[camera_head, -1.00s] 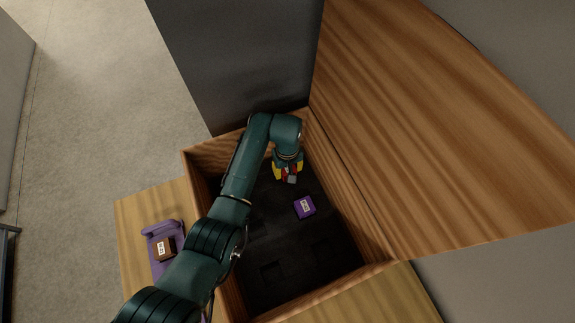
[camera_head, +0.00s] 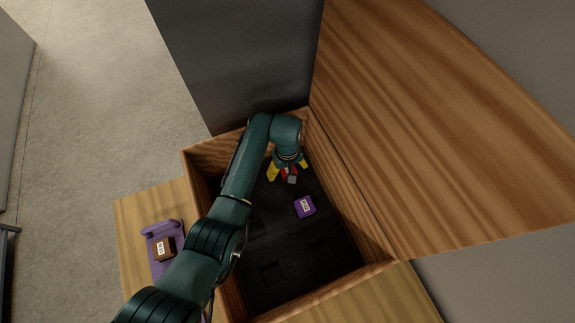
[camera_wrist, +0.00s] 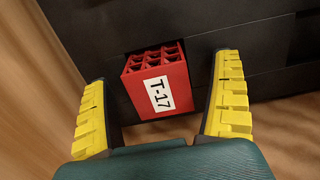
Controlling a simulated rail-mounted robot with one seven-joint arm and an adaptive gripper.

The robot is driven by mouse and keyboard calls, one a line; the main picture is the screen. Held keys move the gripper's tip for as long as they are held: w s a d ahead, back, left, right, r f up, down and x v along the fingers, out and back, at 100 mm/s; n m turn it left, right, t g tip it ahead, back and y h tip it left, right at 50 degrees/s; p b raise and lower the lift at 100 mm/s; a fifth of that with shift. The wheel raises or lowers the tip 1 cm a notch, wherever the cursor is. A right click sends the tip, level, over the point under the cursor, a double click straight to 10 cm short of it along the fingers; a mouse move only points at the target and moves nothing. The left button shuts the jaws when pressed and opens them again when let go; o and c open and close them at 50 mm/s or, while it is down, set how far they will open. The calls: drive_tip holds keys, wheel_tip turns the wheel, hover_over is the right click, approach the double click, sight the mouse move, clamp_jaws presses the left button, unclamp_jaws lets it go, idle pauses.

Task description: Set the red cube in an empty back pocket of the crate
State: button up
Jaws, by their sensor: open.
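The red cube (camera_wrist: 158,84) has a lattice of openings on one face and a white T-17 label. In the wrist view it stands between the spread yellow fingers of my gripper (camera_wrist: 163,72), with a gap on each side. Its far end meets a dark recess in the crate floor; how deep it sits I cannot tell. In the head view the red cube (camera_head: 284,172) is partly hidden under my gripper (camera_head: 288,169), which is open near the far end of the wooden crate (camera_head: 345,232). The crate has a dark floor with square pockets.
A purple cube (camera_head: 305,206) with a white label sits in the crate near my gripper. A brown cube (camera_head: 164,248) lies on a purple holder (camera_head: 157,228) on the wooden ledge to the left. A tall wooden panel (camera_head: 440,120) rises on the right.

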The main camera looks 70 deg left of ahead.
idle(0.3)
wheel_tip(320, 180, up, 5)
drive_tip(key=p, duration=0.5)
